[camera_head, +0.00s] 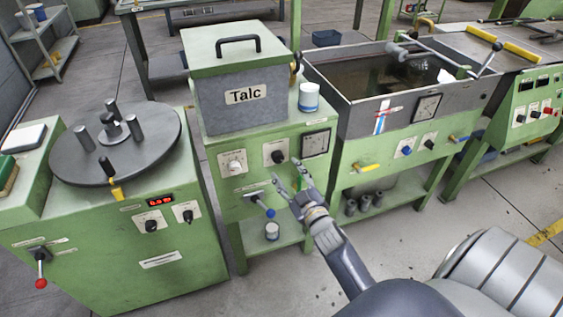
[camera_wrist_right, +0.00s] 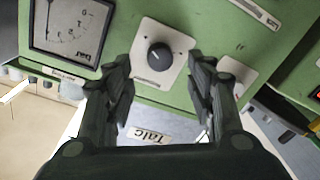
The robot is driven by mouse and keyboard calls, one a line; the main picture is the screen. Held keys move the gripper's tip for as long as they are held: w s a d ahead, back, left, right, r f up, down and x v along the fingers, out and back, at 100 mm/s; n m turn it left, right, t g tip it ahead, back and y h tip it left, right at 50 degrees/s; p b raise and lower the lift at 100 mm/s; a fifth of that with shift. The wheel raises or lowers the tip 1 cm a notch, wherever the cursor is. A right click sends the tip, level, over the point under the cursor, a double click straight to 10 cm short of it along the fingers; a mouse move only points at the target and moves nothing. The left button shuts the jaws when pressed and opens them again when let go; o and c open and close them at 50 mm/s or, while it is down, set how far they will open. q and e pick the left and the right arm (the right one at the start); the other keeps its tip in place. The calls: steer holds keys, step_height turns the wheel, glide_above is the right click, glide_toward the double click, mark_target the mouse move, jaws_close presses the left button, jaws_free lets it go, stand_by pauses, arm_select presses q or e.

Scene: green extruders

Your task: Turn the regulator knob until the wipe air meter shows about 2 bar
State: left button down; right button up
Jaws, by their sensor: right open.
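A black regulator knob (camera_head: 275,157) sits on a white plate on the green front of the talc cabinet, and it also shows in the right wrist view (camera_wrist_right: 159,57). A square white meter (camera_head: 315,144) is just right of it. In the right wrist view the meter (camera_wrist_right: 72,30) appears upside down, marked bar, with a reading too small to tell. My right gripper (camera_head: 287,174) is open and empty in front of the panel, just below the knob in the head view. In the right wrist view its fingers flank the knob, apart from it. My left gripper is out of view.
A white dial (camera_head: 233,167) is left of the knob, and a blue-tipped lever (camera_head: 262,206) sticks out below. The Talc box (camera_head: 238,95) and a blue-and-white can (camera_head: 309,97) stand on top. A water trough (camera_head: 372,122) with another meter (camera_head: 426,107) adjoins at right.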

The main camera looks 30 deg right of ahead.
mark_target(279, 160)
steer(key=w, duration=0.3)
steer(key=w+d, duration=0.1)
steer(key=w, duration=0.1)
steer(key=shift+w, duration=0.3)
steer(key=shift+c, duration=0.2)
steer(key=c, duration=1)
